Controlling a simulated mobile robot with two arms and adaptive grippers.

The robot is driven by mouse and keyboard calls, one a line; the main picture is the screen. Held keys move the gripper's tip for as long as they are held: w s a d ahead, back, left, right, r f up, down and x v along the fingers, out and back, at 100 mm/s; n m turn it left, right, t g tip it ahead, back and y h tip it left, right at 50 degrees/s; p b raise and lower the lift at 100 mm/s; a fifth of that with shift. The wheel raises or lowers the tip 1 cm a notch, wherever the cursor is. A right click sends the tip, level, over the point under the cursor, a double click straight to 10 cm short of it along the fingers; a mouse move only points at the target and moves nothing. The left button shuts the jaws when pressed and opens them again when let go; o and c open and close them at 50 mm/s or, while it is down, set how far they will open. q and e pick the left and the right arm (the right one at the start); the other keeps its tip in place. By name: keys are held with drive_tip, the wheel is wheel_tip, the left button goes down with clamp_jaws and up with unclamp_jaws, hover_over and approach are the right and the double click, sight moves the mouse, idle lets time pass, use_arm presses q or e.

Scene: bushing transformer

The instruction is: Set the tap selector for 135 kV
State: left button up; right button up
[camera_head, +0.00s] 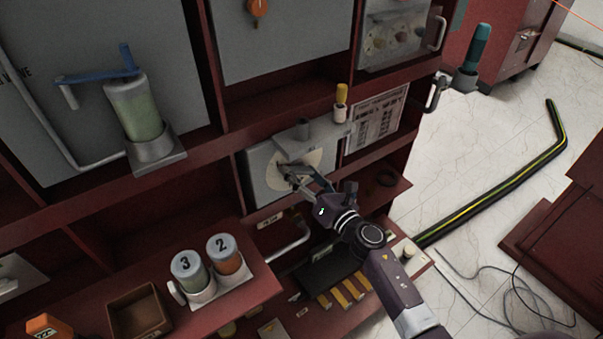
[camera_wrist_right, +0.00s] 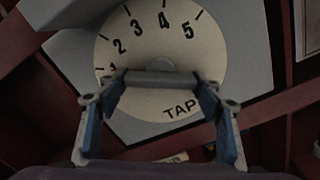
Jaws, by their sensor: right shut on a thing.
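The tap selector is a grey box with a cream dial (camera_head: 314,160) in the red cabinet's middle compartment. In the right wrist view the dial (camera_wrist_right: 150,40) shows black numbers 1 to 5 and the word TAP. A grey handle bar (camera_wrist_right: 160,78) crosses the dial's middle. My right gripper (camera_head: 290,172) is at the dial. In the wrist view its fingertips (camera_wrist_right: 158,86) are at the two ends of the bar, shut on it.
A yellow-tipped piece (camera_head: 341,100) stands above the chart's left edge. A black-and-yellow cable (camera_head: 490,190) lies on the floor at right.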

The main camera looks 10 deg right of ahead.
drive_tip(key=shift+m, duration=0.4)
drive_tip(key=shift+c, duration=0.5)
drive_tip(key=m+p, duration=0.1)
drive_tip(key=m, duration=0.2)
drive_tip(key=shift+a+r+m, duration=0.1)
drive_tip(key=shift+m, duration=0.3)
drive_tip(key=m+p, duration=0.1)
drive_tip(key=m, duration=0.3)
drive_tip(key=shift+s+r+m, duration=0.1)
drive_tip(key=shift+m, duration=0.2)
drive_tip(key=m+p, duration=0.1)
drive_tip(key=m, duration=0.4)
drive_tip(key=shift+r+p, duration=0.15)
drive_tip(key=shift+p, duration=0.25)
drive_tip(key=shift+m+p, duration=0.4)
drive_tip(key=shift+m, duration=1.3)
drive_tip(key=o, duration=1.2)
drive_tip(key=shift+c, duration=0.2)
